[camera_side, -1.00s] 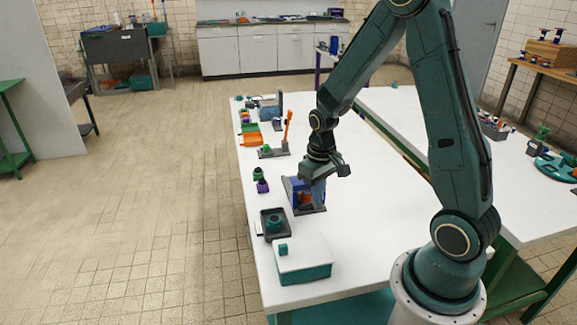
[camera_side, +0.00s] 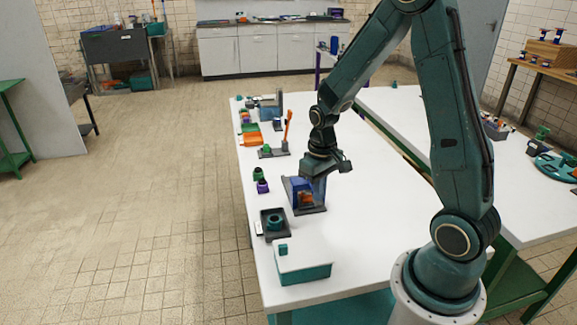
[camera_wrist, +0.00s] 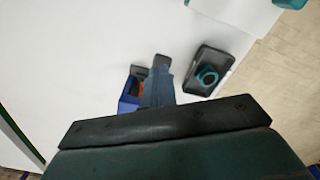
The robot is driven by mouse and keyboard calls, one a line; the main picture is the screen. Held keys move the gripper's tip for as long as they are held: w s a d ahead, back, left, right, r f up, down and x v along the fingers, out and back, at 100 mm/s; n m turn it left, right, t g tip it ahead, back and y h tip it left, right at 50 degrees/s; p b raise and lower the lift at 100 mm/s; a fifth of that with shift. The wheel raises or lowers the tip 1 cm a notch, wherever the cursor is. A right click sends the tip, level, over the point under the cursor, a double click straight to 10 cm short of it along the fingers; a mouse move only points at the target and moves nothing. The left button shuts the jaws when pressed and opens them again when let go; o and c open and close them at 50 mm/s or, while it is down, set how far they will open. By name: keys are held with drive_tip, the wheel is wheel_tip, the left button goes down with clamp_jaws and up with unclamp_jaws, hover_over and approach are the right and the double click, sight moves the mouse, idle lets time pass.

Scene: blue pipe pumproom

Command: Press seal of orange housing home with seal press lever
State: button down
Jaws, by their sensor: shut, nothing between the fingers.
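The orange housing (camera_side: 306,198) sits low inside a blue press (camera_side: 291,190) on a dark base on the white table. In the wrist view the orange housing (camera_wrist: 139,89) shows only in part, beside the blue frame (camera_wrist: 129,102). My gripper (camera_side: 319,197) points down at the right side of the press, its fingers shut and empty. In the wrist view my gripper (camera_wrist: 163,64) covers part of the press. The seal press lever cannot be made out clearly from the fingers and frame. Whether the fingers touch it, and how the seal sits, cannot be told.
A dark tray (camera_side: 265,226) with a teal ring (camera_side: 275,223) and a white-lidded teal box (camera_side: 303,264) stand in front. Green and purple parts (camera_side: 261,181) lie left. Behind stands an upright orange handle (camera_side: 288,128). The table right of the press is clear.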

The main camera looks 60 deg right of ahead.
wheel_tip(320, 180, up, 11)
drive_tip(key=shift+w, duration=0.15)
idle(1.2)
drive_tip(key=shift+f, duration=0.1)
drive_tip(key=s+a+r+n+t, duration=0.3)
drive_tip(key=s+a+r+t, duration=0.2)
drive_tip(key=s+a+r, duration=0.5)
drive_tip(key=shift+s+a+r+t, duration=0.3)
drive_tip(key=shift+s+a, duration=0.6)
drive_tip(key=shift+s, duration=1.1)
drive_tip(key=shift+f, duration=0.1)
